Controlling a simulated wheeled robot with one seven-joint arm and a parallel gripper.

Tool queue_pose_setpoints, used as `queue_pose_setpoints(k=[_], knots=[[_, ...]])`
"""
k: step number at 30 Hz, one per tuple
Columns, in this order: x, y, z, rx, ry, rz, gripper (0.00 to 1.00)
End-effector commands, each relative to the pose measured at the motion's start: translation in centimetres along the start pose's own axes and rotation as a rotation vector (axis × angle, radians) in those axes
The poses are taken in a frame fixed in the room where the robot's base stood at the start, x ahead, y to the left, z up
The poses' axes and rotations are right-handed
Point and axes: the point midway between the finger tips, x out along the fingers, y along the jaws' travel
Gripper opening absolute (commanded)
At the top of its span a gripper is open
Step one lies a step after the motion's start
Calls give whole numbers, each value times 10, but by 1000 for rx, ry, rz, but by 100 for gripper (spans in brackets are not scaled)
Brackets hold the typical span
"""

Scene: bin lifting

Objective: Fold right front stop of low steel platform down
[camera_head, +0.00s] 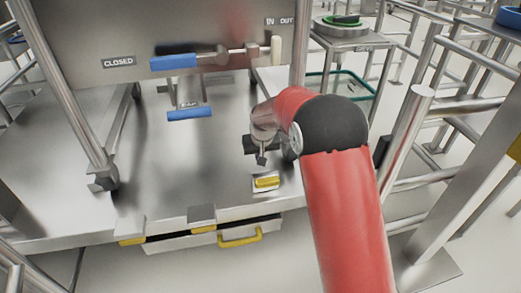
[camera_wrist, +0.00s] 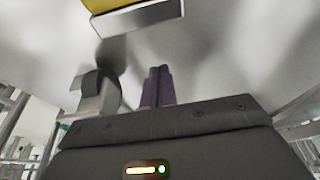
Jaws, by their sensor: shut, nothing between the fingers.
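The low steel platform (camera_head: 160,185) spreads under the steel bin frame in the head view. A stop with a yellow bar on a pale plate (camera_head: 266,183) is on its right front part. The wrist view shows a yellow-and-pale block (camera_wrist: 140,17) at the top, apparently this same stop. My gripper (camera_head: 262,160) is just behind and above the stop in the head view, partly hidden by my red arm. Its purple fingers (camera_wrist: 158,86) are together and empty, with a visible gap to the block. Whether the stop is upright or tilted is hard to tell.
Two yellow-edged plates (camera_head: 131,228) (camera_head: 202,216) sit along the front edge, above a drawer with a yellow handle (camera_head: 240,238). A blue handle (camera_head: 190,114) hangs under the bin (camera_head: 165,30). Steel rails (camera_head: 410,125) stand close on the right.

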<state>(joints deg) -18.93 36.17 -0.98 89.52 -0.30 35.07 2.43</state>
Motion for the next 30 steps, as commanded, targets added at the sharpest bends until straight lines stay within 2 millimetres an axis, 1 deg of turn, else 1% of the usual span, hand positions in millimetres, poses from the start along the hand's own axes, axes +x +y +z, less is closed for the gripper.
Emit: queue_pose_setpoints(k=[1,3,4,6,9,12,18,30], knots=[[13,0,1,0,-3,0,0],[27,0,1,0,-2,0,0],[19,0,6,0,1,0,0],[14,0,17,0,2,0,0],[11,0,28,0,0,0,0],[8,0,34,0,1,0,0],[7,0,38,0,1,0,0],[8,1,34,0,22,0,0]])
